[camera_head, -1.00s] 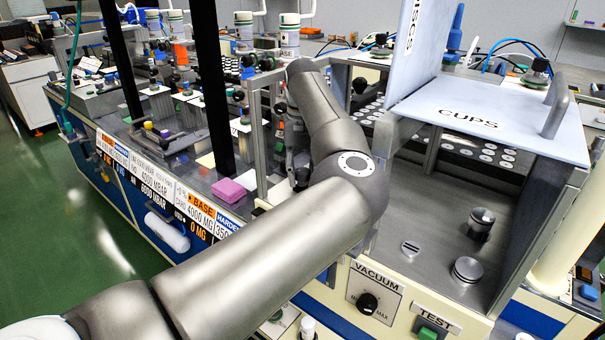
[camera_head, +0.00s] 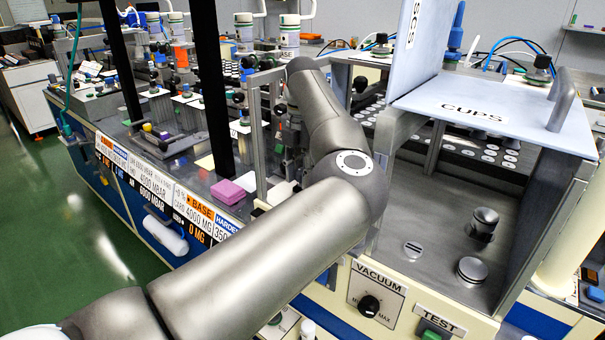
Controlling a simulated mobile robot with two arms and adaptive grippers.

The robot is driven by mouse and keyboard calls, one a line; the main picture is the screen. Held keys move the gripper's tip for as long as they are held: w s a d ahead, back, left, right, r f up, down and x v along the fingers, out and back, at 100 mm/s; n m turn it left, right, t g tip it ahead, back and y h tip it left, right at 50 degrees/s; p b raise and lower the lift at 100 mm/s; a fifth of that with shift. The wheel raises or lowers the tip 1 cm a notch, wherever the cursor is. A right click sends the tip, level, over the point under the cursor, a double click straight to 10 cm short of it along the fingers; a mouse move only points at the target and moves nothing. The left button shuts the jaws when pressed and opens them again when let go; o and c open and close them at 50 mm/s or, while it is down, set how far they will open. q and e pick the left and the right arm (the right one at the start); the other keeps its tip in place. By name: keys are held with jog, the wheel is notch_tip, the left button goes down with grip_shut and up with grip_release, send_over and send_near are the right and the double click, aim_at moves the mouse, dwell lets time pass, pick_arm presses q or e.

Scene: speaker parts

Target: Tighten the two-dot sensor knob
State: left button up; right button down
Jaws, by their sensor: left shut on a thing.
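My left arm (camera_head: 265,240) comes in from the lower left, bends at the elbow and reaches back. My left gripper (camera_head: 289,150) is small and dark beside the forearm, among the posts of the bench, and partly hidden. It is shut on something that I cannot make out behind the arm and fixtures. I cannot pick out the two-dot sensor knob; no dot marks are readable. A black-topped knob (camera_head: 239,98) stands left of the gripper. My right gripper is not in view.
Right of the arm is an open bay with metal knobs (camera_head: 485,222) under a CUPS lid (camera_head: 430,105). A VACUUM dial (camera_head: 369,306) and TEST button (camera_head: 433,331) are on the front. A pink block (camera_head: 228,191) lies left. Black posts (camera_head: 212,90) stand upright.

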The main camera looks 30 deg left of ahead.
aim_at(302, 170)
pick_arm(q)
jog(key=shift+w+r+m, duration=0.1)
jog(key=shift+r+m, duration=0.15)
jog(key=shift+m, duration=0.05)
dwell(0.4)
jog(key=o, duration=1)
jog(key=shift+f, duration=0.1)
notch_tip(302, 170, up, 12)
